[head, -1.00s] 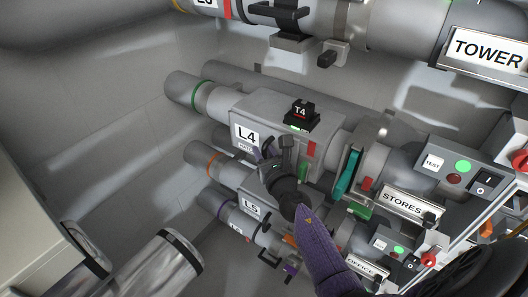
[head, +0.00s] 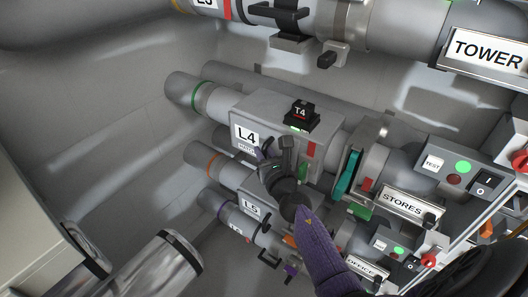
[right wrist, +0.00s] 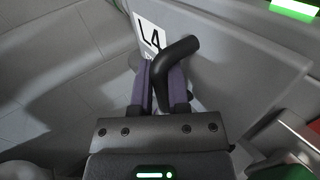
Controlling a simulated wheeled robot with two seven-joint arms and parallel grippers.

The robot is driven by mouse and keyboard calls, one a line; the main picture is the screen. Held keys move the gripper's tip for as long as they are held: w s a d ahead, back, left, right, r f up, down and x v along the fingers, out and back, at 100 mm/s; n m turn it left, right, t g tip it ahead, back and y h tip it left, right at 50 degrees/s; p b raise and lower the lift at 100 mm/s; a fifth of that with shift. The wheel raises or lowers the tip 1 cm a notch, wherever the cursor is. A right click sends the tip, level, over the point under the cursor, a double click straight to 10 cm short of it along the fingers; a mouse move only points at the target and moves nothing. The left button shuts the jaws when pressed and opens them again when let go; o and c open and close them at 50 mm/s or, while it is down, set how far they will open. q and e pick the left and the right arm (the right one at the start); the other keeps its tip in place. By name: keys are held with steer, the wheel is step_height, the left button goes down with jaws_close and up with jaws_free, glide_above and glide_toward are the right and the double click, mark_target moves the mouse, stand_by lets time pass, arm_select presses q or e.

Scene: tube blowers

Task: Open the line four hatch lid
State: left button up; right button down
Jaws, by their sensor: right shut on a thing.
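The line four housing (head: 262,108) is a grey box on the pipe with an L4 label (head: 245,136). The label also shows in the right wrist view (right wrist: 151,35). My right gripper (head: 264,152), with purple fingers, is at the front of this box, below and right of the label. In the right wrist view my right gripper (right wrist: 163,88) is shut on a black bent handle (right wrist: 177,57). The handle's grasped part is between the fingers. I cannot make out the lid's edges, and the box looks closed. My left gripper does not show.
A black T4 block (head: 300,114) stands on top of the box. A teal lever (head: 348,172) and the STORES sign (head: 402,203) are to the right. A large pipe with the TOWER sign (head: 488,50) runs above.

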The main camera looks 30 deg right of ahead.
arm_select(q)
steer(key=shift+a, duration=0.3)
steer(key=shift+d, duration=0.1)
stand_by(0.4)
